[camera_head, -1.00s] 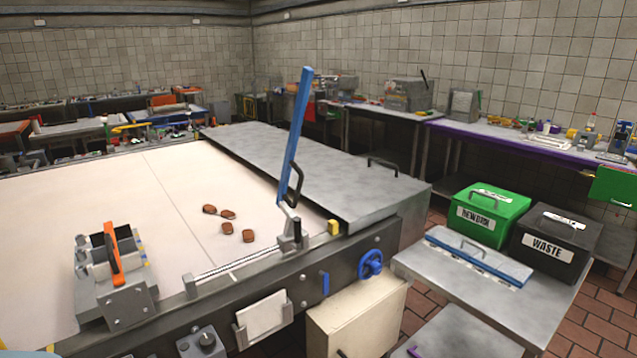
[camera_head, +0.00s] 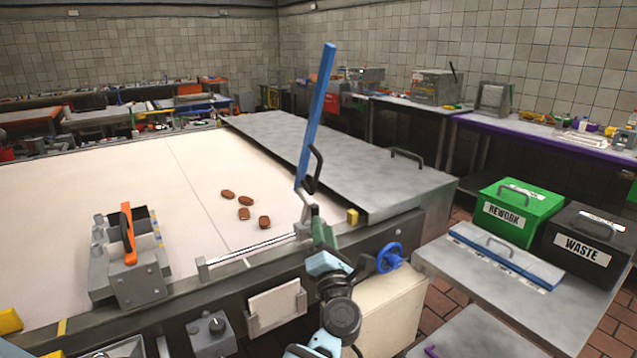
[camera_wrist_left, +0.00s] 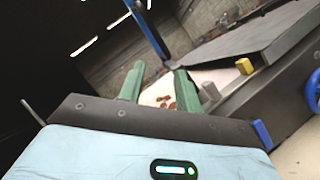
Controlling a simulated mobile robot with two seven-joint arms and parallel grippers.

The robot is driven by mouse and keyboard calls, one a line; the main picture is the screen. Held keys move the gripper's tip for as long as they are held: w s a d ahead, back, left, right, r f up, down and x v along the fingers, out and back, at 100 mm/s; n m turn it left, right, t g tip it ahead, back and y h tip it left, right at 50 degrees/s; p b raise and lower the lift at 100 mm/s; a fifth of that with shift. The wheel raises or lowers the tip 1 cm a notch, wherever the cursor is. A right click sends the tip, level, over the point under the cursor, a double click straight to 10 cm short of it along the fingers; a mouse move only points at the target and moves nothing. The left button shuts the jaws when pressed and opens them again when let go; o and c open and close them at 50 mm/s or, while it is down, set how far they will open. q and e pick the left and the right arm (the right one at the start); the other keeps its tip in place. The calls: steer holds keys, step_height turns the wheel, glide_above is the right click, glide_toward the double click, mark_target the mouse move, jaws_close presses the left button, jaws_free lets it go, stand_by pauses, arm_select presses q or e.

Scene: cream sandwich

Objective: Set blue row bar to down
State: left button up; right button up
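The blue row bar (camera_head: 316,120) stands up, leaning slightly right, on a metal pivot at the near edge of the white belt table. A black loop handle (camera_head: 313,170) is on its lower right side. My left gripper (camera_head: 323,232) is just in front of the bar's pivot, below the handle. In the left wrist view its two green fingers (camera_wrist_left: 158,82) are spread apart with nothing between them, and the blue row bar (camera_wrist_left: 146,28) rises beyond them. Whether the fingers touch the bar cannot be told. My right gripper is out of view.
Several brown biscuits (camera_head: 244,213) lie on the belt. A grey cover (camera_head: 340,160) lies to the right of the bar. A blue handwheel (camera_head: 389,257) is right of my wrist. An orange-handled device (camera_head: 128,233) sits at left. Green and black bins (camera_head: 516,216) stand at right.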

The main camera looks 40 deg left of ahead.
arm_select(q)
steer(key=w+a+r+n+g, duration=0.2)
steer(key=w+r+n+g, duration=0.3)
steer(key=n, duration=0.7)
step_height(320, 180, up, 3)
steer(key=shift+w+f+g+b, duration=0.1)
steer(key=shift+w+g+b, duration=0.25)
steer(key=shift+g, duration=0.35)
steer(key=shift+a, duration=0.2)
